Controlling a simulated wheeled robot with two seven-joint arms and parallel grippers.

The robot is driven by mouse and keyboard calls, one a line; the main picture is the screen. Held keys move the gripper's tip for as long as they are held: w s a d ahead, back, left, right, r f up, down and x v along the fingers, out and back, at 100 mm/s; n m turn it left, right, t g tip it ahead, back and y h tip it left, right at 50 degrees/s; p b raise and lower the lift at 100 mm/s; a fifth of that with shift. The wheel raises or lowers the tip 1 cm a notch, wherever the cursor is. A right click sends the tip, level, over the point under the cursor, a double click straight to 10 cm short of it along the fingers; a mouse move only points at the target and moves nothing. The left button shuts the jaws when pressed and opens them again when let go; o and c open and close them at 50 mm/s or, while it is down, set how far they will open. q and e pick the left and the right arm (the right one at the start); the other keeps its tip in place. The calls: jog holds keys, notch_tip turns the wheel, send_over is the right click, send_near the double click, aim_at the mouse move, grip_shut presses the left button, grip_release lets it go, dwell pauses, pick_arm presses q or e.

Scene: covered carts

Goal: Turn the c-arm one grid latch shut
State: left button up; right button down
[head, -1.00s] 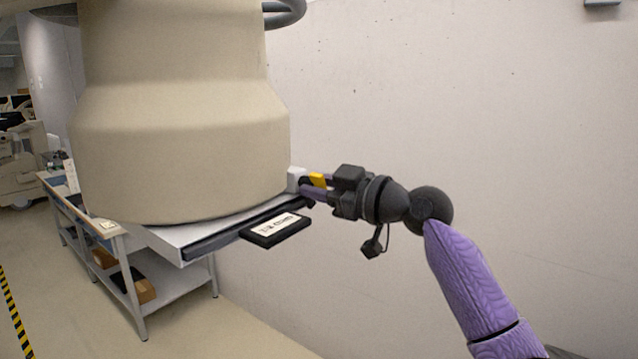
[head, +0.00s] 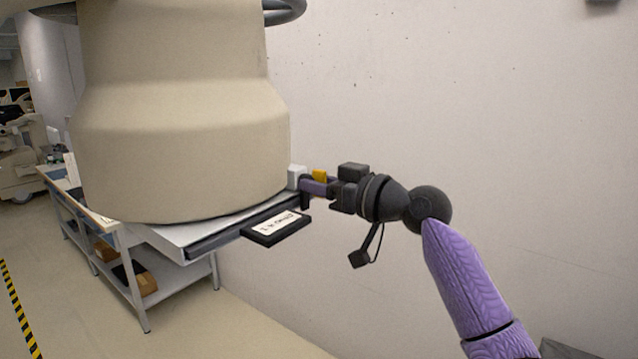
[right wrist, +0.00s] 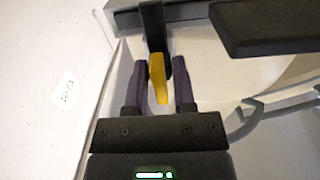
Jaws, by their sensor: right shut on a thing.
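The c-arm one (head: 180,130) is the large beige cylinder hanging at the left centre of the head view. Under it is a pale flat housing with a dark grid slot (head: 225,240) and a black labelled plate (head: 275,228) sticking out in front. The grid latch is a yellow lever (head: 320,175) at the right end of the slot; it also shows in the right wrist view (right wrist: 158,80). My right gripper (head: 312,187) is shut on the yellow latch, with a purple finger on either side of it. My left gripper is not in view.
A pale wall (head: 450,90) stands behind and to the right. A workbench (head: 130,270) with boxes on its lower shelf is below left. A labelled pale surface (right wrist: 60,70) lies left in the wrist view. Floor is clear in the lower middle.

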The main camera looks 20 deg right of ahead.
jog(key=c, duration=0.7)
grip_release()
jog(key=shift+s+d+f, duration=0.1)
jog(key=shift+s+d, duration=0.15)
jog(key=shift+s, duration=0.05)
jog(key=b+v, duration=0.4)
jog(key=v, duration=0.5)
jog(key=shift+s+d+b, duration=0.1)
jog(key=shift+b, duration=0.25)
